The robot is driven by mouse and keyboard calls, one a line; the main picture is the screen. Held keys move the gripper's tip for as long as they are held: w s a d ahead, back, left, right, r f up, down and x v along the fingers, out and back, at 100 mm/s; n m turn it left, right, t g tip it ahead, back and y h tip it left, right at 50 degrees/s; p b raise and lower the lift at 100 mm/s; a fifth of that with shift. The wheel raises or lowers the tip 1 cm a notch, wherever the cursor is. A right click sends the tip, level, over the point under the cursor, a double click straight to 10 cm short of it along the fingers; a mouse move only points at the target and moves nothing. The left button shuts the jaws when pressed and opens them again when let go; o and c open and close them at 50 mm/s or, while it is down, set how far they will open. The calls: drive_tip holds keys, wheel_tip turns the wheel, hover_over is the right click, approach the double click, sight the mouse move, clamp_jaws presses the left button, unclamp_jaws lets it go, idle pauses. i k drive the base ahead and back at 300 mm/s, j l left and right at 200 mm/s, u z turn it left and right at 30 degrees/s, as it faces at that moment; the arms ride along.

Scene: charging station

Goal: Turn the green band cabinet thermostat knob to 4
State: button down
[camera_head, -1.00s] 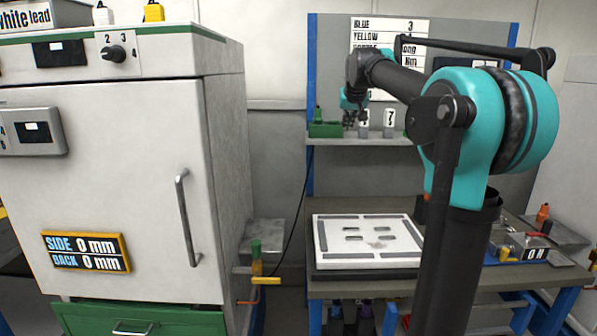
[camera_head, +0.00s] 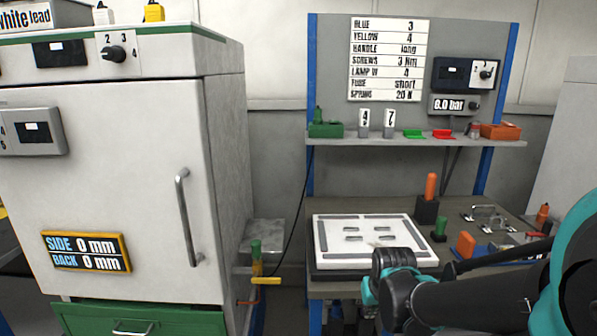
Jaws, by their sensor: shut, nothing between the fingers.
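The green band cabinet (camera_head: 120,190) stands at the left, with a green stripe along its top edge. Its thermostat knob (camera_head: 115,55) is a small black dial on the upper front panel, with the figures 2, 3 and 4 around it. The knob's pointer is too small to read surely. My gripper (camera_head: 366,290) is low in front of the workbench, by the front edge of the white plate. It is well to the right of the cabinet and far from the knob. It looks closed and holds nothing; its fingertips are partly hidden.
A vertical handle (camera_head: 187,217) sticks out from the cabinet door. A yellow-handled valve (camera_head: 265,280) stands beside the cabinet. The workbench holds a white plate (camera_head: 425,262) and a black block with an orange-handled tool (camera_head: 431,187). A shelf (camera_head: 350,140) carries small parts.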

sight(114, 53)
drive_tip(key=u, duration=1.2)
